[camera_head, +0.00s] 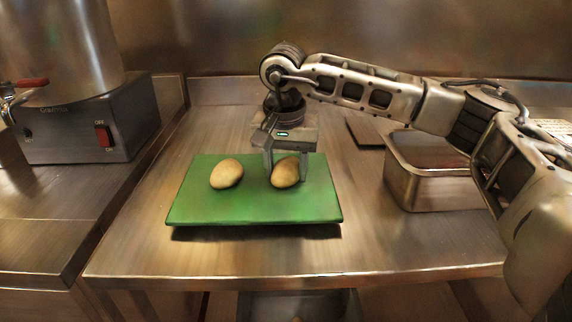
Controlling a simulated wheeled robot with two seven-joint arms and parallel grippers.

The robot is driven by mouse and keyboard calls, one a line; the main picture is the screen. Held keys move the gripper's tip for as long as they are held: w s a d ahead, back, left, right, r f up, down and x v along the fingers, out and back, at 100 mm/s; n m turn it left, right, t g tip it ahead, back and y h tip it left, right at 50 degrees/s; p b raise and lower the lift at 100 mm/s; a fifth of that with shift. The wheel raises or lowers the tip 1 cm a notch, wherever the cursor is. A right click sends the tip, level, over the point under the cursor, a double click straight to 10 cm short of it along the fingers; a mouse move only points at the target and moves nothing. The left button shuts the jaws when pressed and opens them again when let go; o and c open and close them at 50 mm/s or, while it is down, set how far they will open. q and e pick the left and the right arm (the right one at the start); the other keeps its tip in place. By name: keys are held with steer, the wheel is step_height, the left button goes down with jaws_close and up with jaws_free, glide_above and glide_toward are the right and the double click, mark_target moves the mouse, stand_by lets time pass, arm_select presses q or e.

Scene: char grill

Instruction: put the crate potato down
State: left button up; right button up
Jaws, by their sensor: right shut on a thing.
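My right gripper (286,170) points down over the right half of a green cutting board (255,212). It is shut on a tan potato (286,174), which is at the board's surface; I cannot tell whether it touches. A second tan potato (226,173) lies on the board to the left, apart from the gripper. The gripper's fingers hide part of the held potato. My left gripper is not in view.
A steel container (432,190) stands right of the board, below my right arm. A metal pot on a dark appliance (90,128) with a red switch stands at the left. The steel counter (400,250) is bare in front. An open bin (297,306) shows below its front edge.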

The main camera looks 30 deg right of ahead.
mark_target(285, 169)
steer(key=shift+f, duration=0.1)
steer(key=o, duration=1.1)
steer(key=shift+c, duration=0.2)
steer(key=shift+r, duration=0.3)
step_height(285, 169, up, 12)
steer(key=s+a, duration=0.1)
steer(key=shift+f, duration=0.2)
